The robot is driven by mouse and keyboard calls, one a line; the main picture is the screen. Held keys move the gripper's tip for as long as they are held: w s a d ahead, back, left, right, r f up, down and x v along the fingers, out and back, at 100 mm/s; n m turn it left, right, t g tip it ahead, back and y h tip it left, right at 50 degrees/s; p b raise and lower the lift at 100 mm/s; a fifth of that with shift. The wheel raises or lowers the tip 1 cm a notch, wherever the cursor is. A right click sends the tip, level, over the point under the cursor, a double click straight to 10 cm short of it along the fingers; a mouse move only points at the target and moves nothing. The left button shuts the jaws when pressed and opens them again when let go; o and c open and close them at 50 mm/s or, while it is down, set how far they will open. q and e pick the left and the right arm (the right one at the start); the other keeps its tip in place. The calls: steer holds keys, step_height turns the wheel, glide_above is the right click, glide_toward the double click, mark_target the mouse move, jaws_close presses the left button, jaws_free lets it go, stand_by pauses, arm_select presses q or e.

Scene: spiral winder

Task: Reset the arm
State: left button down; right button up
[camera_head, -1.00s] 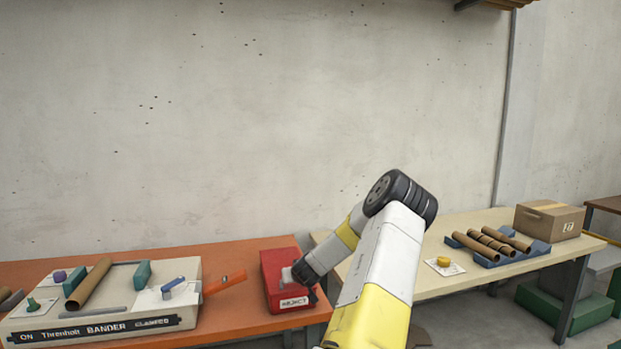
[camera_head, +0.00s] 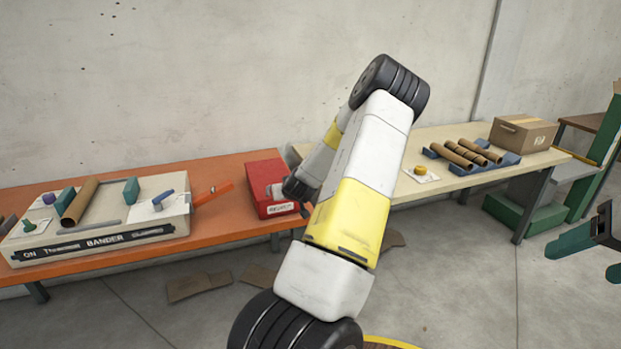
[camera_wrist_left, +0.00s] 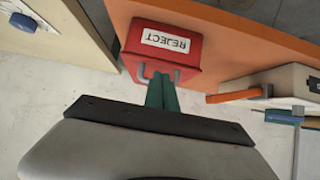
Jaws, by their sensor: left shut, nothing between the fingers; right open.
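My left arm (camera_head: 360,185) reaches up and over in the middle of the head view. Its wrist end is by the red box labelled REJECT (camera_head: 266,180); its fingertips cannot be made out there. In the left wrist view my left gripper (camera_wrist_left: 162,88) has its green fingers shut together and empty. They point at the red box (camera_wrist_left: 160,50) near its grey handle (camera_wrist_left: 157,74); whether they touch it I cannot tell. My right gripper (camera_head: 592,257) is open and empty at the right edge of the head view, over the floor.
The red box stands on an orange table (camera_head: 215,219) beside a bander machine (camera_head: 100,228) with an orange lever (camera_head: 212,193). A pale table (camera_head: 405,183) holds a yellow button (camera_head: 420,170), cardboard tubes on a blue rack (camera_head: 470,153) and a carton (camera_head: 523,133). Cardboard scraps (camera_head: 200,284) lie below.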

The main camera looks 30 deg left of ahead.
arm_select(q)
steer(key=shift+s+d+f, duration=0.4)
steer(key=shift+d, duration=0.15)
steer(key=shift+s+d+f, duration=0.35)
steer(key=shift+d, duration=0.15)
steer(key=s+d+r+m+h, duration=0.15)
steer(key=d+r+h, duration=0.25)
steer(key=d+r, duration=0.6)
steer(key=s+d+r+m+h, duration=0.1)
steer(key=s+d+r+h, duration=0.35)
steer(key=d, duration=0.95)
steer(key=s+d+r+m+h, duration=0.1)
steer(key=s+d+r+m, duration=0.3)
steer(key=s+d+r, duration=0.3)
steer(key=s+d+r+m+h, duration=0.1)
steer(key=s+d+r+m, duration=0.3)
steer(key=s+d+r, duration=0.3)
steer(key=s, duration=0.4)
steer(key=shift+d+g, duration=0.4)
